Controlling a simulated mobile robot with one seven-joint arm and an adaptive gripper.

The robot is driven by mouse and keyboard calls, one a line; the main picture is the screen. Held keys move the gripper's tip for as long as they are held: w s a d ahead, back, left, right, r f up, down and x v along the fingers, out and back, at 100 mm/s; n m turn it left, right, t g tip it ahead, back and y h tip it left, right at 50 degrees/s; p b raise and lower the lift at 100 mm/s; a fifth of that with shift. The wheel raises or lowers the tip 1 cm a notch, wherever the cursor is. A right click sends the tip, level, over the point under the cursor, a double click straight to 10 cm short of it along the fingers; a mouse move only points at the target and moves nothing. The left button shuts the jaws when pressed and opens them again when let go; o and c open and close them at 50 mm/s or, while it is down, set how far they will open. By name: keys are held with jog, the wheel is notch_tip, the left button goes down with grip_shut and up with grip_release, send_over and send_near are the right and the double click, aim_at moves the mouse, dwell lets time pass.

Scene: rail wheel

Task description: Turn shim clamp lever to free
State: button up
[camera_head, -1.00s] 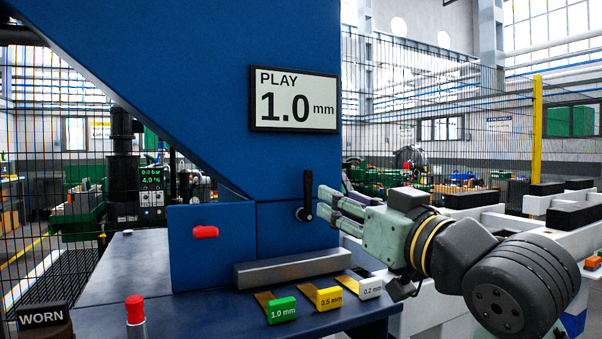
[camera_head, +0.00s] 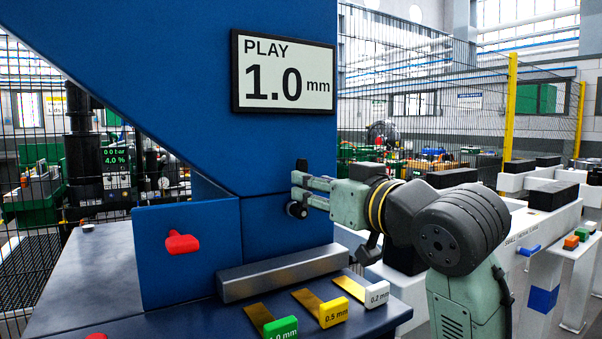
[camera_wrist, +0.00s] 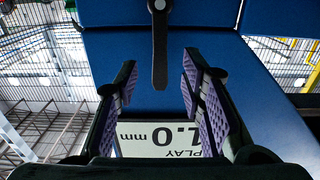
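A black lever (camera_head: 302,166) stands upright on the blue panel, its round pivot (camera_head: 297,210) at the lower end. It also shows in the wrist view (camera_wrist: 160,45), which is upside down. My gripper (camera_head: 296,193) is at the lever, its fingers hiding the lever's middle in the head view. In the wrist view my gripper (camera_wrist: 160,62) is open, and the lever's free end lies between its two purple-padded fingers with gaps on both sides. A red handle (camera_head: 182,242) sits on the blue block to the left. No label tells which is the clamp lever.
A display (camera_head: 284,72) reads PLAY 1.0 mm above. Below lie a grey metal bar (camera_head: 284,272) and shims with green (camera_head: 281,328), yellow (camera_head: 333,312) and white (camera_head: 377,294) tabs. The blue panel is close in front of my fingers.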

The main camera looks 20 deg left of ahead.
aim_at(302, 206)
jog(key=p+x, duration=0.1)
jog(key=x, duration=0.4)
grip_shut()
dwell(0.4)
dwell(0.5)
